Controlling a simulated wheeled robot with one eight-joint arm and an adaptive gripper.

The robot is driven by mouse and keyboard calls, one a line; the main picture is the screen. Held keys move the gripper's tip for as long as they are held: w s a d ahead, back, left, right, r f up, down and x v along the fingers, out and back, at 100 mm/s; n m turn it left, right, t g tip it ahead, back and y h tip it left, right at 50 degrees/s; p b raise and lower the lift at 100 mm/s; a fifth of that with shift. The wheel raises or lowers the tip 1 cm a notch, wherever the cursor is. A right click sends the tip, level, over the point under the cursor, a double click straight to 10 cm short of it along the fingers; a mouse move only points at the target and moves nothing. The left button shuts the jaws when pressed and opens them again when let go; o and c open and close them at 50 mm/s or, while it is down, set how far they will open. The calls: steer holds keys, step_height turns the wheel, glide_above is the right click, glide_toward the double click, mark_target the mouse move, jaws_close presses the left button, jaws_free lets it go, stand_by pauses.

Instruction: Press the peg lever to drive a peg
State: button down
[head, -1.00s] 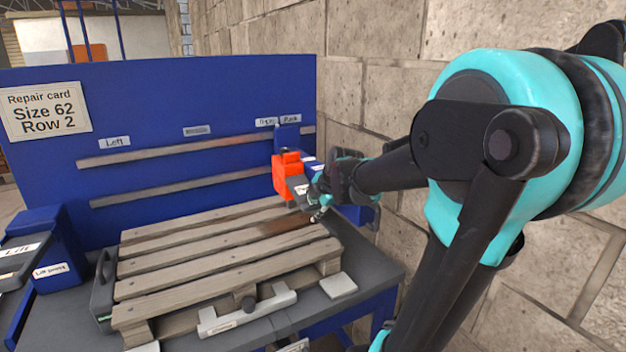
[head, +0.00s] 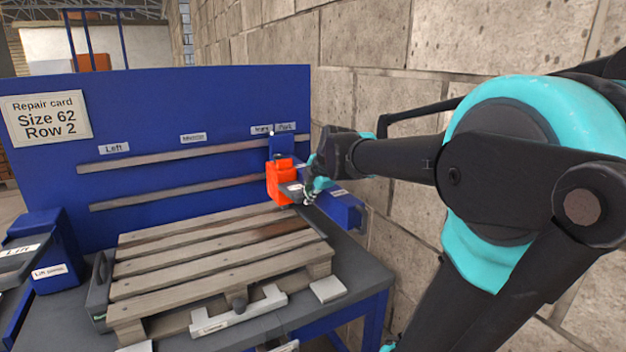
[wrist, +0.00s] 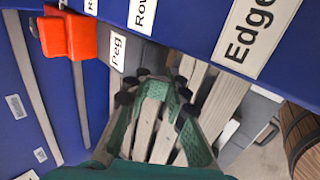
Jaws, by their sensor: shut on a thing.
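The orange tool head (head: 280,182) hangs on the blue gantry above the far right corner of the wooden pallet (head: 190,270). In the wrist view the orange head (wrist: 68,36) is at top left. The grey peg lever (head: 291,190) juts from the head toward my gripper; its "Peg" label (wrist: 118,52) shows in the wrist view. My gripper (head: 308,195) is at the lever's free end, shut on it. In the wrist view my gripper (wrist: 154,94) has green fingers with black pads, apart from each other; the exact contact is unclear. No peg is discernible.
A blue box (head: 340,207) with a label is just right of my gripper; the "Edge" label (wrist: 250,35) is close in the wrist view. The blue back panel (head: 190,110) carries a repair card (head: 45,117) reading Size 62, Row 2. A stone wall (head: 365,110) stands at right.

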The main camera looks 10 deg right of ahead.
step_height(320, 180, up, 6)
steer(key=s, duration=0.2)
steer(key=shift+d, duration=0.35)
